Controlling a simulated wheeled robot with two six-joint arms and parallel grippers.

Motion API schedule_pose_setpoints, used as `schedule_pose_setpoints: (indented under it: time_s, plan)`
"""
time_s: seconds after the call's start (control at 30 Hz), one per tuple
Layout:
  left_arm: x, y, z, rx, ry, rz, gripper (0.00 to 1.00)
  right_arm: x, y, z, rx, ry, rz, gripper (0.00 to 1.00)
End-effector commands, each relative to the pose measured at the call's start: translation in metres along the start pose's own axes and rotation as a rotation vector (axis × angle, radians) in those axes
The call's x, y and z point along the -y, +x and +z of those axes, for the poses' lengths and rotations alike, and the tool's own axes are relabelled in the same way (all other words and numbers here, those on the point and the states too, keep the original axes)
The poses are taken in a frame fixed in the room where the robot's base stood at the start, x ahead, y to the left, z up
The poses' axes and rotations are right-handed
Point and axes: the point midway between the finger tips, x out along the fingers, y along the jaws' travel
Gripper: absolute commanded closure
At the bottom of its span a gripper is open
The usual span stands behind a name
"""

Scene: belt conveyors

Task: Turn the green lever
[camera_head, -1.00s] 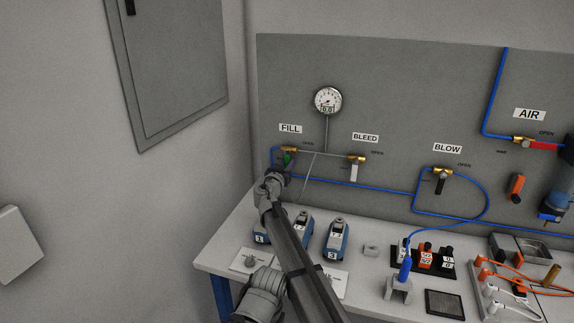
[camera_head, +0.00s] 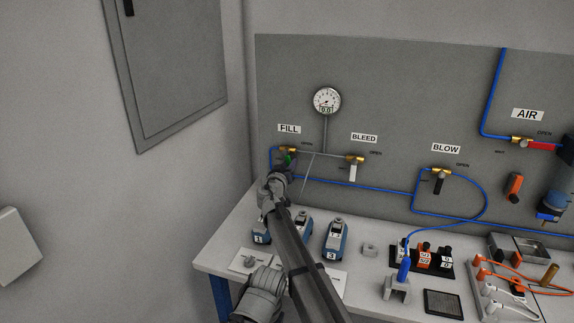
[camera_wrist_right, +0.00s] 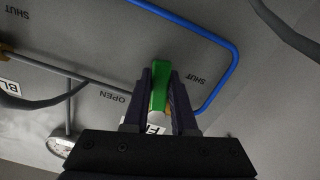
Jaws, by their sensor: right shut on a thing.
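The green lever (camera_head: 287,158) hangs below the brass FILL valve (camera_head: 288,149) on the grey panel. In the right wrist view the green lever (camera_wrist_right: 160,86) stands between the two dark fingers of my right gripper (camera_wrist_right: 160,88), which is shut on it. The words OPEN and SHUT show on the panel on either side of it. In the head view my right gripper (camera_head: 284,167) is at the lever and partly hides its lower end. My left gripper is not in view.
The BLEED valve (camera_head: 355,160) with a white lever is just right. A gauge (camera_head: 326,101) is above. Blue tubing (camera_head: 340,182) runs along the panel. Blue devices (camera_head: 335,240) stand on the white bench (camera_head: 222,250) below my arm. A grey wall is at the left.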

Motion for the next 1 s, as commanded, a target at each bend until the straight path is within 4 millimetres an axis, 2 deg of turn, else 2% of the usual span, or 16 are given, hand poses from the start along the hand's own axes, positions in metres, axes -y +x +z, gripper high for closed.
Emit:
schedule_pose_setpoints:
  time_s: [1.0]
  plan:
    - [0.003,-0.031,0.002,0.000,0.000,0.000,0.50,-0.038,0.000,-0.021,-0.002,-0.953,0.000,1.00]
